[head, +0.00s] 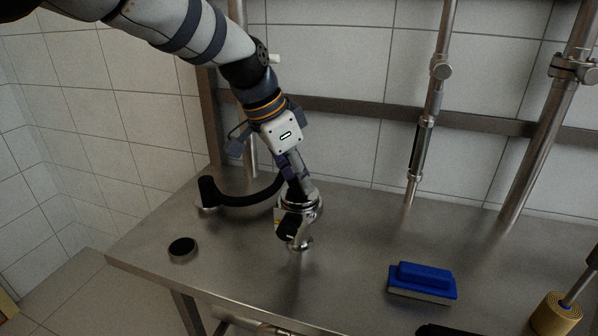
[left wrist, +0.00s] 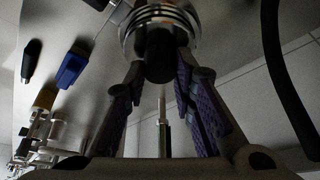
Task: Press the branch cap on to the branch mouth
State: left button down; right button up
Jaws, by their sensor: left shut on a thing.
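My left gripper (head: 296,190) reaches down from the upper left to a shiny metal fitting (head: 307,214) on the steel bench. In the left wrist view, the gripper (left wrist: 160,78) has its purple-padded fingers closed on a dark round piece (left wrist: 160,58), which I take for the branch cap. The piece lies against or just in front of ringed metal (left wrist: 155,14). The branch mouth is not clearly visible, and I cannot tell whether the cap is seated on it. My right gripper is not in view.
A black-topped metal puck (head: 183,249) sits at the left of the bench (head: 220,285). A blue brush (head: 423,278) and a tan roll (head: 553,317) are at the right. Steel pipes (head: 419,150) rise along the tiled wall.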

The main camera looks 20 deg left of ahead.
pick_arm(q)
jog(key=shift+f, duration=0.2)
jog(key=c, duration=1.3)
grip_release()
jog(key=v, duration=1)
jog(key=w+d+v, duration=0.1)
jog(key=v, duration=0.4)
jog(key=shift+s+a+r, duration=0.15)
jog(key=shift+r, duration=0.4)
